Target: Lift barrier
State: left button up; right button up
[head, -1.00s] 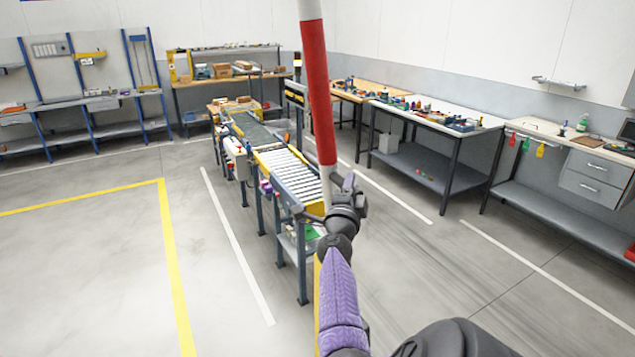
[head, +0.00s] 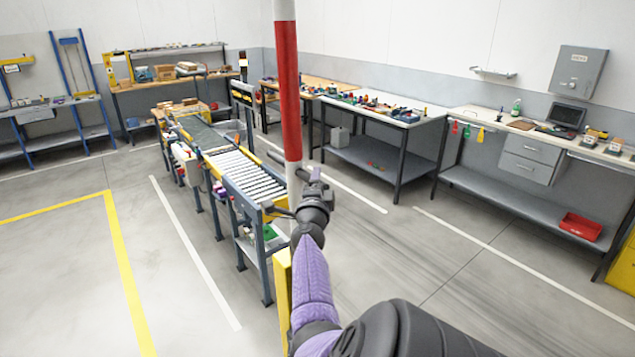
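The barrier pole (head: 288,85), banded red and white, stands nearly upright in the middle of the head view. Its top runs out of the picture. Its lower white part passes behind my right gripper (head: 296,194). The fingers of my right gripper look spread apart, one up and right, the other to the left, close to the pole. I cannot tell whether they touch it. A yellow post (head: 283,300) shows below, partly hidden by my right arm. My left gripper is not in view.
A roller conveyor (head: 243,172) stands left of the pole. Workbenches (head: 385,120) line the back and right walls, with a red bin (head: 580,227) on a lower shelf. The floor at left, marked with a yellow line (head: 125,265), is clear.

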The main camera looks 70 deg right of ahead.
jog(key=shift+r, duration=0.15)
jog(key=shift+a, duration=0.15)
jog(key=p+v, duration=0.2)
jog(key=v, duration=0.7)
jog(key=shift+a, duration=0.3)
jog(key=shift+s, duration=0.1)
